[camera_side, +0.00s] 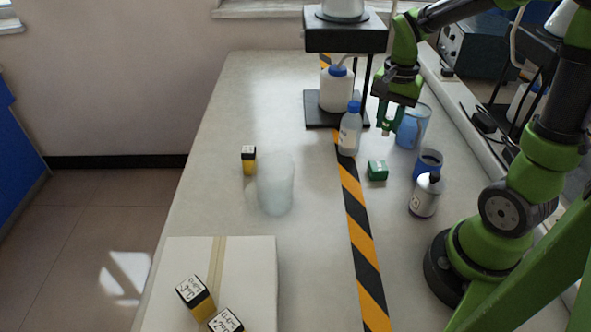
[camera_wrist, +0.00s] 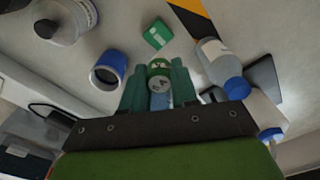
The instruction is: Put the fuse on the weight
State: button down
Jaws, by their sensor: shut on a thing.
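My gripper (camera_side: 389,127) hangs over the right side of the bench, pointing down. In the wrist view its fingers (camera_wrist: 160,75) are shut on a small piece with a green band and a grey round end (camera_wrist: 162,84); I take it to be the fuse. The fingers hide most of it. A small green block (camera_side: 377,170) with a white mark lies on the bench nearer the side camera, and shows ahead of the fingers in the wrist view (camera_wrist: 158,34). A yellow and black block (camera_side: 248,160) stands farther left. I cannot tell which block is the weight.
A clear bottle (camera_side: 349,132), a blue cup (camera_side: 428,163), a beaker (camera_side: 416,122) and a dark-capped bottle (camera_side: 425,196) stand near the green block. A translucent vessel (camera_side: 276,184) is at left. Two yellow and black blocks (camera_side: 195,293) lie on a white box (camera_side: 250,265). Mid-bench is clear.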

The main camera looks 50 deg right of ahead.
jog(key=shift+w+d+r+m, duration=0.15)
jog(key=shift+d+r+m, duration=0.1)
jog(key=shift+r+m, duration=0.3)
jog(key=shift+f+m, duration=0.15)
jog(key=shift+m, duration=0.1)
send_near(379, 165)
notch_tip(379, 165, down, 5)
jog(key=shift+w+d+f, duration=0.1)
jog(key=shift+d, duration=0.05)
jog(key=shift+f, duration=0.15)
jog(key=c, duration=0.9)
grip_release()
jog(key=shift+o, duration=0.2)
